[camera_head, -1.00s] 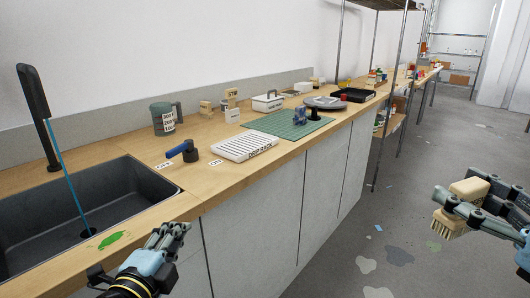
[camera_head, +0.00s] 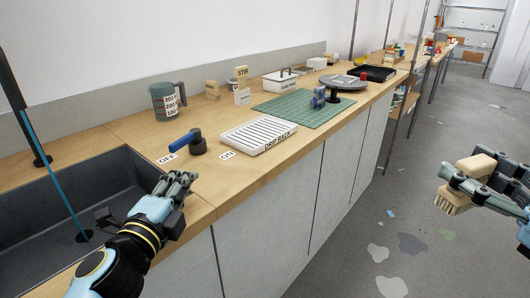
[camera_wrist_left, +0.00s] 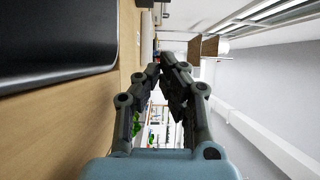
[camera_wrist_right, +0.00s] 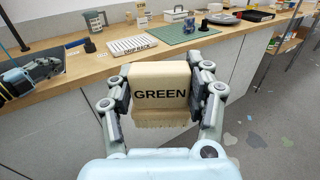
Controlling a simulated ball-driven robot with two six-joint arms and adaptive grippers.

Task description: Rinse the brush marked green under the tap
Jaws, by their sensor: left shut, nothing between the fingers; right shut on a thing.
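My right gripper (camera_head: 472,182) is shut on a pale wooden brush (camera_wrist_right: 160,88) marked GREEN, bristles downward, held over the floor away from the counter. The brush (camera_head: 476,166) also shows in the head view. My left gripper (camera_head: 178,184) is shut and empty, above the counter's front edge beside the sink. The tap is a dark upright spout (camera_head: 12,85) at the left, with a blue stream (camera_head: 50,180) falling into the dark sink (camera_head: 110,178). The tap's blue-handled lever (camera_head: 188,142) sits between the labels OFF and ON, its handle pointing toward OFF.
A white drip rack (camera_head: 258,138) stands right of the lever. A green mat (camera_head: 300,108) with a small blue object lies beyond. Open floor lies right of the counter.

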